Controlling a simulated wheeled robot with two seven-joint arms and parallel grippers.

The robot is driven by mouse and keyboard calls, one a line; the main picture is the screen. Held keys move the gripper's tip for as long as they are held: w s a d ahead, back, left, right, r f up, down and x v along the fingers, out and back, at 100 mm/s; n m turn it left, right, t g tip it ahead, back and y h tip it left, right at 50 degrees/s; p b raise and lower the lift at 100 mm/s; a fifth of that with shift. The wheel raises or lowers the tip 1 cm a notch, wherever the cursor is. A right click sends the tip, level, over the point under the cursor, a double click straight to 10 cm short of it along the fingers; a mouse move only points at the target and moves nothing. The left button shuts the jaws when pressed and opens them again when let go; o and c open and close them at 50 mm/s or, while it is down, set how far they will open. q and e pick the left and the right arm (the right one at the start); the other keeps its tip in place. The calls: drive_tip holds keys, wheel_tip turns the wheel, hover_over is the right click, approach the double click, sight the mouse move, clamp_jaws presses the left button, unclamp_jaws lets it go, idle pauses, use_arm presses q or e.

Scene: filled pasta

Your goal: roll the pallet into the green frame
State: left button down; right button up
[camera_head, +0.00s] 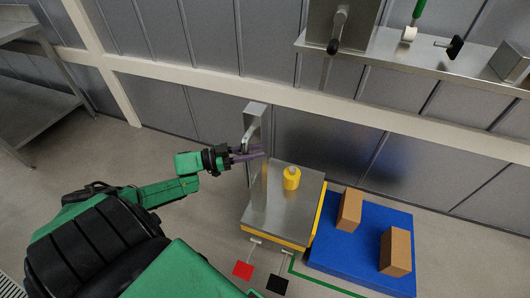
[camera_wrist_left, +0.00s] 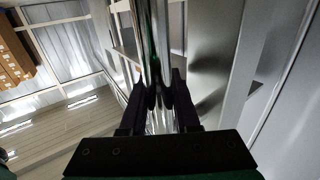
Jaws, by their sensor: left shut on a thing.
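A steel-topped platform (camera_head: 275,217) with yellow sides and an upright metal handle (camera_head: 257,118) stands on the floor in the middle of the head view. A blue slab (camera_head: 350,262) bearing two brown boxes lies close to its right side. I cannot tell which is the pallet. My left gripper (camera_head: 262,154) is shut on the upright handle. The left wrist view shows its fingers (camera_wrist_left: 161,95) around a shiny bar (camera_wrist_left: 155,45). A green line (camera_head: 318,284), part of the green frame, shows on the floor in front; the rest is hidden or out of view. My right gripper is not in view.
A yellow container (camera_head: 291,179) stands on the steel top. Red (camera_head: 243,269) and black (camera_head: 277,285) squares are in front of the platform. A grey wall and metal shelf (camera_head: 400,50) are behind. A steel table (camera_head: 40,105) stands at left; floor between is clear.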

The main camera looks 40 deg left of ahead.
use_arm(q)
drive_tip(key=shift+a+r, duration=0.1)
drive_tip(key=shift+a, duration=0.4)
drive_tip(key=c, duration=0.9)
unclamp_jaws()
drive_tip(key=shift+s, duration=0.1)
drive_tip(key=v, duration=1.4)
drive_tip(key=shift+s+a, duration=0.15)
drive_tip(key=shift+a, duration=0.05)
